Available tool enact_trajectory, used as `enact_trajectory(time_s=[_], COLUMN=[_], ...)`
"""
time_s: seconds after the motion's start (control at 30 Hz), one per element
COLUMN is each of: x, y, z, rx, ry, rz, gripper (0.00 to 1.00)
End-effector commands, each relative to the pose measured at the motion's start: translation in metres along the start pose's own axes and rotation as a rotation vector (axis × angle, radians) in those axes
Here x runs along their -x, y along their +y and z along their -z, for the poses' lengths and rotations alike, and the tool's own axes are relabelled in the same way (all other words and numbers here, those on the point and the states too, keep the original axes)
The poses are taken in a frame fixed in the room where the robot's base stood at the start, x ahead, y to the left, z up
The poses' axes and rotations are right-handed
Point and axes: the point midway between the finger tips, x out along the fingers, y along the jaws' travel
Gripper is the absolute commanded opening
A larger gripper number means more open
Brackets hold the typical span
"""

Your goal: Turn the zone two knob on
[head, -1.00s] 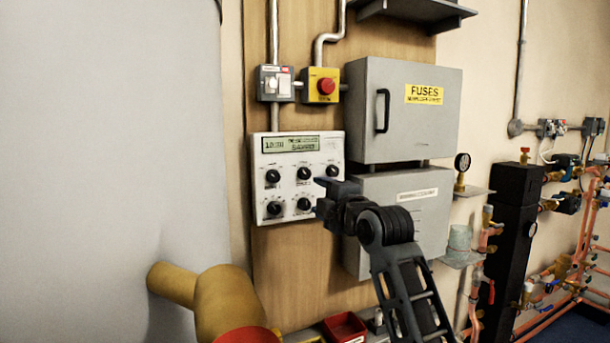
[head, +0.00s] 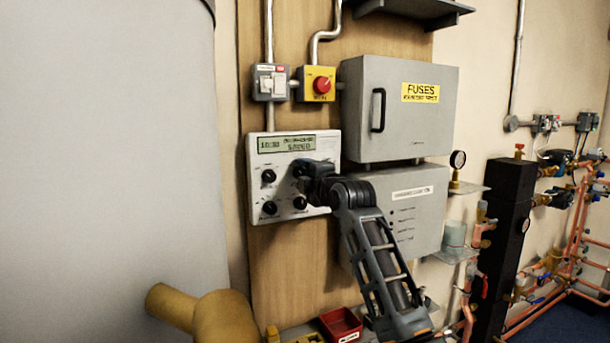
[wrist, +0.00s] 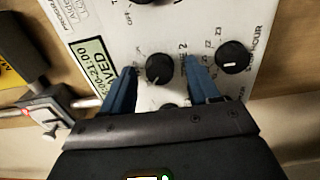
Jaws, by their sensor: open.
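The white control panel (head: 287,219) is on the wooden board, with a green display (head: 286,143) above two rows of black knobs. In the wrist view, a round black knob (wrist: 158,68) with a pale mark lies between the two blue fingers of my open gripper (wrist: 162,78). A printed "2" is beside this knob. I cannot tell whether the fingers touch it. Another black knob (wrist: 233,55), near the word "HOUR", is outside the right finger.
A yellow box with a red button (head: 321,85) and a grey switch (head: 271,82) are above the panel. The grey fuse box (head: 410,125) and a lower grey box (head: 420,225) are to the right. A large grey cylinder (head: 110,150) with a yellow pipe (head: 205,310) stands at left.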

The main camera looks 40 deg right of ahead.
Motion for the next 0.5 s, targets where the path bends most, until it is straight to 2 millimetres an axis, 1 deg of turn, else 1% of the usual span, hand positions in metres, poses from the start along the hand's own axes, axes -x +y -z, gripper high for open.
enact_trajectory(time_s=[0.17, 0.5], x=[0.0001, 0.0003], y=[-0.0001, -0.0001], z=[0.0, -0.0001], rx=[0.0, -0.001], ry=[0.0, 0.0], rz=[0.0, 0.0], gripper=[0.6, 0.28])
